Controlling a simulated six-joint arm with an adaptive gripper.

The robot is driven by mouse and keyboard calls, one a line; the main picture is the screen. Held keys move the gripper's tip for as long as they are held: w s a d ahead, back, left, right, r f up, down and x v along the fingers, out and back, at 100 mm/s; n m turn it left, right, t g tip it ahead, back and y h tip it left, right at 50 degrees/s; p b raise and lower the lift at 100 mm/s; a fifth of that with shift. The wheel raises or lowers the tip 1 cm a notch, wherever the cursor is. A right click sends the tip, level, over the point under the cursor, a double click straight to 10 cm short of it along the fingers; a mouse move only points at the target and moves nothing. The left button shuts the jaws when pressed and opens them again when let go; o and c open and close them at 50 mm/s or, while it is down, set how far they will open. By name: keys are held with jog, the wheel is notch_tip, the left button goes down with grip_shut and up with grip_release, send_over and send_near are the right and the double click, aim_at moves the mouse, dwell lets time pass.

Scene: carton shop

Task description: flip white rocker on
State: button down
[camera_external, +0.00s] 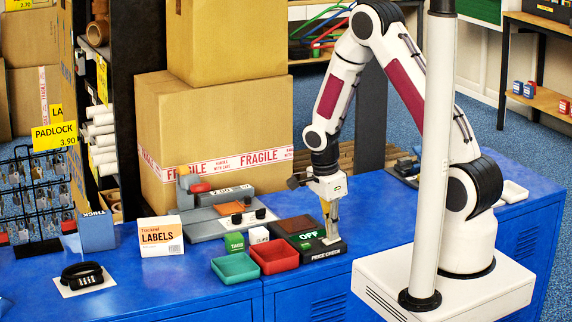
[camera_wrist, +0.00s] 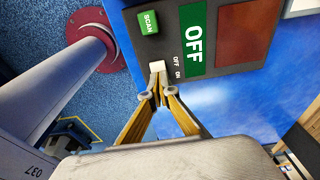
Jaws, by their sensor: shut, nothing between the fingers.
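The white rocker (camera_wrist: 157,66) sits at the edge of a black price-check unit (camera_wrist: 222,74), beside small OFF and ON labels. The unit's green display (camera_wrist: 195,38) reads OFF. In the external view the price-check unit (camera_external: 318,254) stands at the front of the blue counter. My gripper (camera_wrist: 158,88) is shut and empty, its fingertips right at the rocker. Whether they touch it I cannot tell. My gripper (camera_external: 330,238) points down over the front of the unit in the external view, largely hiding the rocker.
A green SCAN button (camera_wrist: 148,22) is on the same unit. A red tray (camera_external: 274,257), a green tray (camera_external: 235,268) and a labels box (camera_external: 161,236) stand to the left. Large cartons (camera_external: 213,130) stand behind.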

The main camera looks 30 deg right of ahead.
aim_at(328, 240)
jog(key=shift+a+r, duration=0.1)
jog(key=shift+a, duration=0.15)
jog(key=shift+r, duration=0.1)
dwell(0.3)
notch_tip(328, 240, up, 14)
jog(key=a, duration=0.2)
dwell(0.7)
jog(key=shift+d, duration=0.65)
jog(key=shift+d+f, duration=0.3)
jog(key=shift+f, duration=2)
jog(key=shift+d+f, duration=0.35)
jog(key=shift+f, duration=1.95)
jog(key=shift+d+f, duration=0.3)
jog(key=shift+f, duration=2)
